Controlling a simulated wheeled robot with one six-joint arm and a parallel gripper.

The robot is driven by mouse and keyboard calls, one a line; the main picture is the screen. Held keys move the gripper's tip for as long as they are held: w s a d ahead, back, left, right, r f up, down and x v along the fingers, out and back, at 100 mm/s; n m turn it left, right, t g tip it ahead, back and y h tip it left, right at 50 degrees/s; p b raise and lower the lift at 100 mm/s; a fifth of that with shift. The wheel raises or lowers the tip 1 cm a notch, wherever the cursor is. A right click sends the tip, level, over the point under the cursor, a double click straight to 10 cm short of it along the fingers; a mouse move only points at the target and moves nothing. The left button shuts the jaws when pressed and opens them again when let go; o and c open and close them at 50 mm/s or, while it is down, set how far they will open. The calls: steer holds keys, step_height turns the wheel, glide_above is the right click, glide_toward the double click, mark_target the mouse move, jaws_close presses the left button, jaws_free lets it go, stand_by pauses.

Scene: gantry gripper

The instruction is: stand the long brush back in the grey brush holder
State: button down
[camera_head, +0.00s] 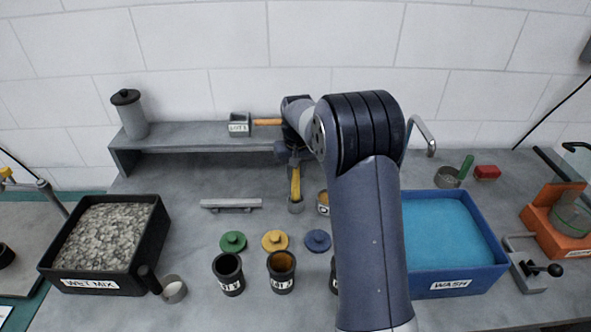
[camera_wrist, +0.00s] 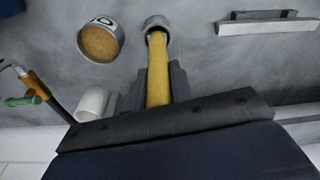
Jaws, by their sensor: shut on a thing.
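The long brush (camera_head: 296,184) has a yellow handle and hangs about upright below my gripper (camera_head: 294,160). In the wrist view the yellow brush (camera_wrist: 157,70) lies between the two dark fingers of my gripper (camera_wrist: 160,82), which are shut on it. The brush's lower end meets the mouth of the grey brush holder (camera_head: 296,207), a small round cup on the bench. In the wrist view the brush end overlaps the holder's opening (camera_wrist: 153,20). How deep it sits inside is hidden.
A small cup with brown contents (camera_head: 323,203) stands close right of the holder. A grey rail (camera_head: 231,204) lies left. Green (camera_head: 233,241), yellow (camera_head: 275,240) and blue (camera_head: 317,240) lids lie in front. The blue wash tub (camera_head: 455,284) is right, the wet mix tub (camera_head: 150,245) left.

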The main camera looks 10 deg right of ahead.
steer(key=shift+f, duration=0.15)
steer(key=c, duration=1.2)
jaws_free()
steer(key=shift+c, duration=0.2)
step_height(320, 180, up, 12)
steer(key=s+b, duration=0.1)
steer(key=shift+s, duration=0.2)
